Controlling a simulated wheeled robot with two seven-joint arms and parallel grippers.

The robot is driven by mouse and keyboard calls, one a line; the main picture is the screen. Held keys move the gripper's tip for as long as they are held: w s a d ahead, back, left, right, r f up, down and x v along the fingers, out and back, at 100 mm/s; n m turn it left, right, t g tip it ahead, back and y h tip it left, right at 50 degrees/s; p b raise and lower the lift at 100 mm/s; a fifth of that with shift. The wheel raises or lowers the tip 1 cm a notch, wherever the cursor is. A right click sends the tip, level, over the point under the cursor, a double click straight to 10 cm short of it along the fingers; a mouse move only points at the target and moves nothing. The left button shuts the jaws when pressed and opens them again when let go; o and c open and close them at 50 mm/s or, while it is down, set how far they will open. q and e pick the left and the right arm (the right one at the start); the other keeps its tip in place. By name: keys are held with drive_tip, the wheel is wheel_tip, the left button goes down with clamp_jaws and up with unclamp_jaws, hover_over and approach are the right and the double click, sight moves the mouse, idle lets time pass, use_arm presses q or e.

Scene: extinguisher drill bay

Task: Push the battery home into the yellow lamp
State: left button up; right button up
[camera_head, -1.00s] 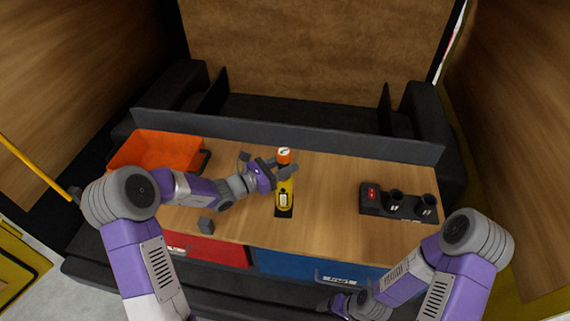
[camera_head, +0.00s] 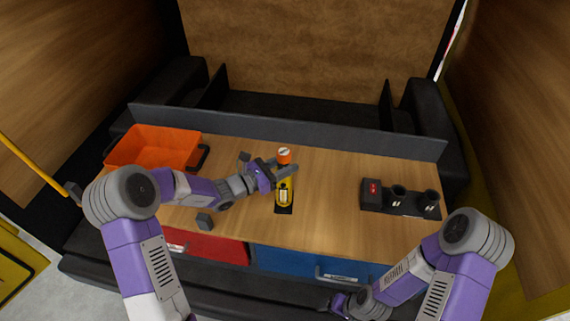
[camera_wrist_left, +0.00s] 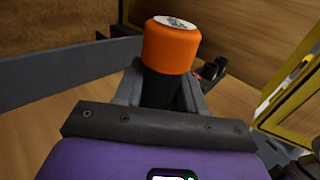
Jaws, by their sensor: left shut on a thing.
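The yellow lamp (camera_head: 284,193) stands upright on the wooden table, with a pale label on its front and a dark base mat under it. Above it sits an orange-capped piece with a black body, which I take to be the battery (camera_head: 285,157); it also shows upright in the left wrist view (camera_wrist_left: 171,48). My left gripper (camera_head: 281,172) reaches in from the left and is shut on the black body below the orange cap. The seam between battery and lamp is hidden by the fingers. My right gripper (camera_head: 338,303) is low, in front of the table; its jaws are unclear.
An orange bin (camera_head: 153,149) stands at the back left. A black charger-like unit (camera_head: 413,211) with a red switch and two round sockets is at the right. A small grey block (camera_head: 204,221) lies near the front left.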

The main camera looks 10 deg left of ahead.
use_arm(q)
drive_tip(key=shift+f+b, duration=0.3)
drive_tip(key=shift+f, duration=0.05)
idle(0.4)
drive_tip(key=shift+r, duration=0.3)
idle(0.7)
drive_tip(key=shift+f, duration=0.3)
drive_tip(key=o, duration=1.2)
drive_tip(key=v, duration=0.7)
drive_tip(key=shift+s+a+b, duration=0.2)
drive_tip(key=shift+a+b, duration=0.05)
drive_tip(key=shift+b, duration=0.15)
